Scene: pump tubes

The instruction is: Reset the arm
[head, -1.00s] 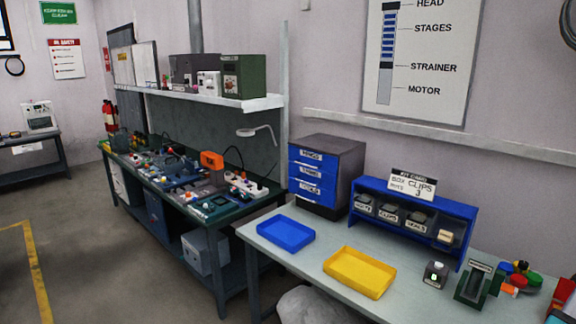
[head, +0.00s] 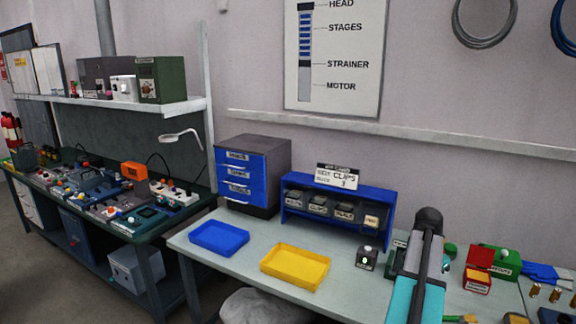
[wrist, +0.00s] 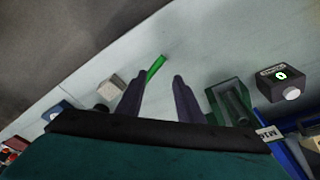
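My arm (head: 420,265) shows in the head view, rising over the pale bench, with its teal part at the bottom and dark joint at the top. My gripper (wrist: 158,80) shows in the wrist view, with two dark fingers apart and nothing held between them. The fingers point over the pale bench top. A green stick (wrist: 156,67) shows just beyond the left finger; I cannot tell how far below it lies. My gripper is not clear in the head view.
On the bench stand a blue tray (head: 218,252), a yellow tray (head: 294,283), a blue bin shelf (head: 285,215) and a small counter box (head: 367,268). The counter box also shows in the wrist view (wrist: 284,84). A green box with a red lid (head: 500,262) is right of my arm.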

